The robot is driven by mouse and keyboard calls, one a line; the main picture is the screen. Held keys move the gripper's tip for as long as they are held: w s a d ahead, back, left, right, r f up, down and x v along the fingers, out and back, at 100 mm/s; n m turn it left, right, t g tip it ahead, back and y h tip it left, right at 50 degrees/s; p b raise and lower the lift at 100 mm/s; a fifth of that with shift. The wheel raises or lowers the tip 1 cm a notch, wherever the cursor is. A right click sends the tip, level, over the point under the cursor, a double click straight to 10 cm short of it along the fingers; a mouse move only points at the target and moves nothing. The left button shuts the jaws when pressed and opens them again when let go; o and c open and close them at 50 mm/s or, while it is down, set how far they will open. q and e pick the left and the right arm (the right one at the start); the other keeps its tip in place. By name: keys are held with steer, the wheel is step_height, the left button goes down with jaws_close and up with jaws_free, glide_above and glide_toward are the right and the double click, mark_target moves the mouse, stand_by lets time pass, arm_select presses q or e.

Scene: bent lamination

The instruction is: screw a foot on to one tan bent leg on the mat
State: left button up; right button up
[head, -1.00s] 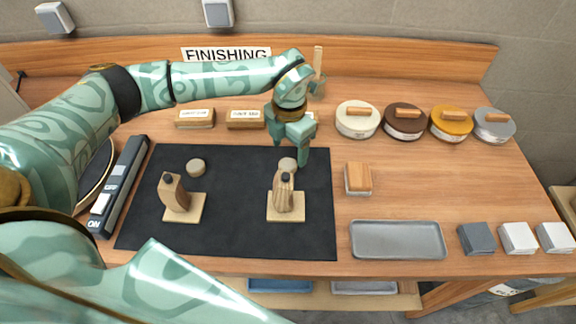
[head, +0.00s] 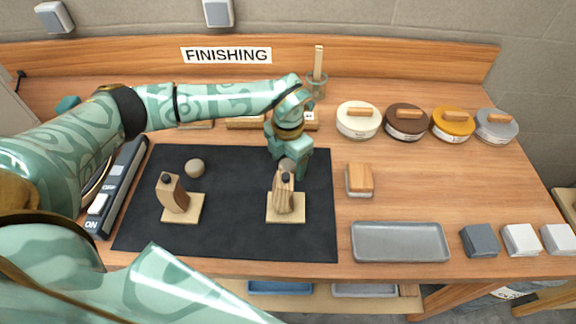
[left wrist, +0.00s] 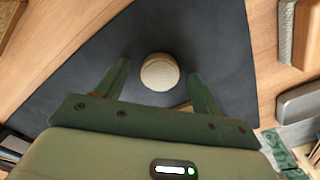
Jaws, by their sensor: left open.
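Two bent wooden legs stand upright on square light bases on the black mat (head: 240,235). The left leg (head: 174,194) is browner; the right leg (head: 284,194) is lighter and striped, and each has a dark tip. A round tan foot (head: 195,168) lies on the mat behind the left leg. A second round foot (head: 287,165) is behind the right leg, partly covered in the head view. My left gripper (head: 290,168) is open and low over this foot. In the left wrist view the foot (left wrist: 160,72) shows between the spread fingers, with gaps at both sides. My right gripper is out of view.
A wooden-topped block (head: 359,180) and an empty grey tray (head: 400,241) are right of the mat. Several lidded round tins (head: 405,120) stand at the back right. Grey and white pads (head: 520,240) lie front right. A switch strip (head: 118,190) borders the mat's left.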

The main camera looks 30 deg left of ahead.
mark_target(288, 165)
arm_select(q)
steer(key=c, duration=1.1)
steer(key=shift+o, duration=0.2)
step_height(288, 165, up, 10)
steer(key=p, duration=0.1)
steer(key=shift+p, duration=0.35)
